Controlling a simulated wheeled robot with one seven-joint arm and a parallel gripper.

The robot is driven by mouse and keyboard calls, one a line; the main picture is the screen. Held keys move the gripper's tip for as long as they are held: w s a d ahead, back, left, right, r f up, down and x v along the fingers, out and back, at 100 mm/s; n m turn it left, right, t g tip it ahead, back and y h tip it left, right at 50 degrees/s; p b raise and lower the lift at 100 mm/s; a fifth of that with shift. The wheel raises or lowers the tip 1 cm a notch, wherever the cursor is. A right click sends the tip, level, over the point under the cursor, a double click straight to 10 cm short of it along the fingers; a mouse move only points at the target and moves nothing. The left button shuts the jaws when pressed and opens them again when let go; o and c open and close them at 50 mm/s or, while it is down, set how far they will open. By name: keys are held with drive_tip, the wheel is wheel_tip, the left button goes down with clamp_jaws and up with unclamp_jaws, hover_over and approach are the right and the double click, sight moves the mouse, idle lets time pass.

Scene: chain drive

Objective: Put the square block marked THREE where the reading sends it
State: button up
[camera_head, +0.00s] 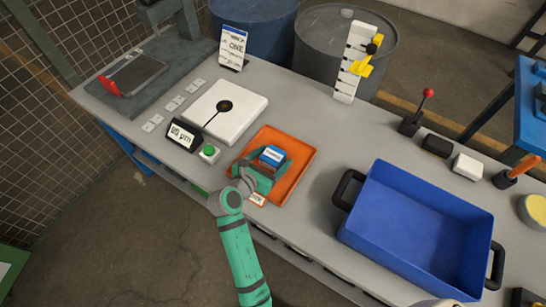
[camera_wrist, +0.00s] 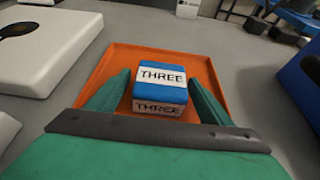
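The square block marked THREE (camera_wrist: 160,88) is blue with white label bands and lies in a shallow orange tray (camera_wrist: 110,68). In the head view the block (camera_head: 272,154) sits in the upper middle of the orange tray (camera_head: 300,150). My gripper (camera_head: 265,168) reaches over the tray's front edge. In the wrist view its two green fingers (camera_wrist: 160,80) stand on either side of the block, open, with orange tray showing between each finger and the block. A small black readout (camera_head: 182,134) stands left of the tray; its light panel is too small to read surely.
A white plate (camera_head: 245,103) with a black disc lies behind the readout, near a green button (camera_head: 208,151). A sign reading ONE (camera_head: 233,46) stands farther back. A large blue bin (camera_head: 380,245) is right of the tray. A red-knobbed lever (camera_head: 420,110) stands behind it.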

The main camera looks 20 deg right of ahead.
drive_tip(key=shift+r, duration=0.2)
drive_tip(key=v, duration=1.2)
drive_tip(key=shift+w, duration=0.1)
idle(0.3)
